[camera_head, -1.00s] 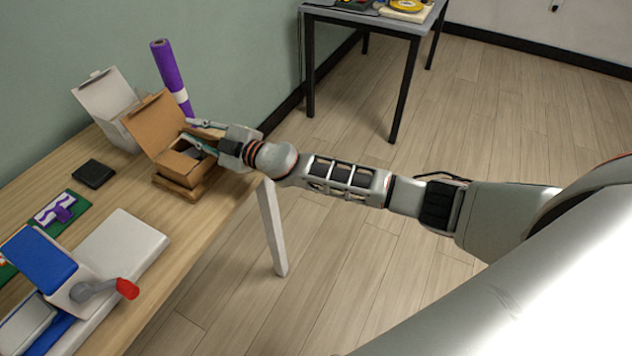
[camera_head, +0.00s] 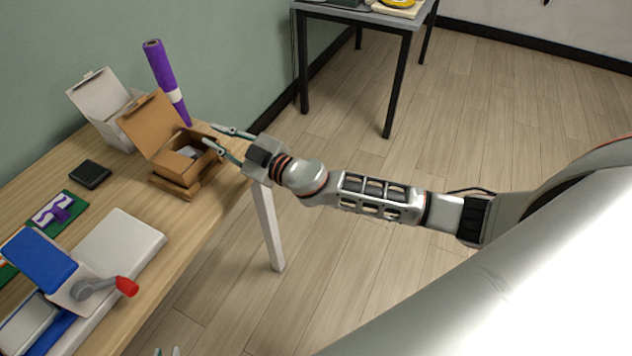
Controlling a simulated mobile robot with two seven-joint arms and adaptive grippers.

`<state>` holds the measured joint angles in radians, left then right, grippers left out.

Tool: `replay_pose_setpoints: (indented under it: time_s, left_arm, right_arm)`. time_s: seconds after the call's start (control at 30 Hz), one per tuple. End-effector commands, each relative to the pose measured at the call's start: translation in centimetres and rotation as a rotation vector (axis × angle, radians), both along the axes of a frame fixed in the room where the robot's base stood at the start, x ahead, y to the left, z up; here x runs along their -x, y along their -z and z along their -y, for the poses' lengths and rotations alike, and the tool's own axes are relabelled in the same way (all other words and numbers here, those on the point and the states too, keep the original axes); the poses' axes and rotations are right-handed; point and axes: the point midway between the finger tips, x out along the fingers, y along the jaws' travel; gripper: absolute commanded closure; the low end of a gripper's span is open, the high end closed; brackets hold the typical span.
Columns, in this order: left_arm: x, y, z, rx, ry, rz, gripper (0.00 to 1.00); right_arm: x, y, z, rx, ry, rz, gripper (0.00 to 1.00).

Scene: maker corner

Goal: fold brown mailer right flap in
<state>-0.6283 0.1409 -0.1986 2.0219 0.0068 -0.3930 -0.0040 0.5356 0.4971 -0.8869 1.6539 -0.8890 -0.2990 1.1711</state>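The brown mailer (camera_head: 172,167) stands on a brown base on the wooden table, with its lid (camera_head: 150,120) raised and tilted back. A grey item (camera_head: 187,152) shows inside it. The mailer's right side is partly behind a finger of my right gripper, and I cannot tell how the right flap lies. My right gripper (camera_head: 210,133) is open and empty, just right of the mailer, fingers pointing left toward it. Only the fingertips of my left gripper (camera_head: 167,351) show at the bottom edge. They are apart with nothing seen between them.
A white box (camera_head: 98,98) with a raised lid and a purple roll (camera_head: 163,70) stand behind the mailer. A black square item (camera_head: 90,174) lies left of it. A blue and white device with a red-knobbed crank (camera_head: 126,286) fills the near table.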

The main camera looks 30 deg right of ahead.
Motion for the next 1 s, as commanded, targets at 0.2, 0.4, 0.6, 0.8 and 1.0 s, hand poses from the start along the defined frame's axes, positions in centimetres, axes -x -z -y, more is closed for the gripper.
replay_pose_setpoints:
  time_s: [0.2,0.4,0.6,0.8,1.0]
  left_arm:
    - [0.0,0.0,0.0,0.0,0.0,0.0,0.82]
    - [0.0,0.0,0.0,0.0,0.0,0.0,0.82]
    - [0.0,0.0,0.0,0.0,0.0,0.0,0.82]
    - [0.0,0.0,0.0,0.0,0.0,0.0,0.82]
    - [0.0,0.0,0.0,0.0,0.0,0.0,0.82]
  right_arm:
    - [2.1,0.3,1.5,-0.024,0.129,-0.01,0.82]
    - [4.0,1.2,3.9,-0.015,0.257,-0.044,0.82]
    - [6.0,2.5,6.6,0.014,0.371,-0.099,0.82]
    - [8.1,4.0,9.2,0.054,0.463,-0.164,0.82]
    - [10.2,5.5,11.6,0.1,0.535,-0.23,0.82]
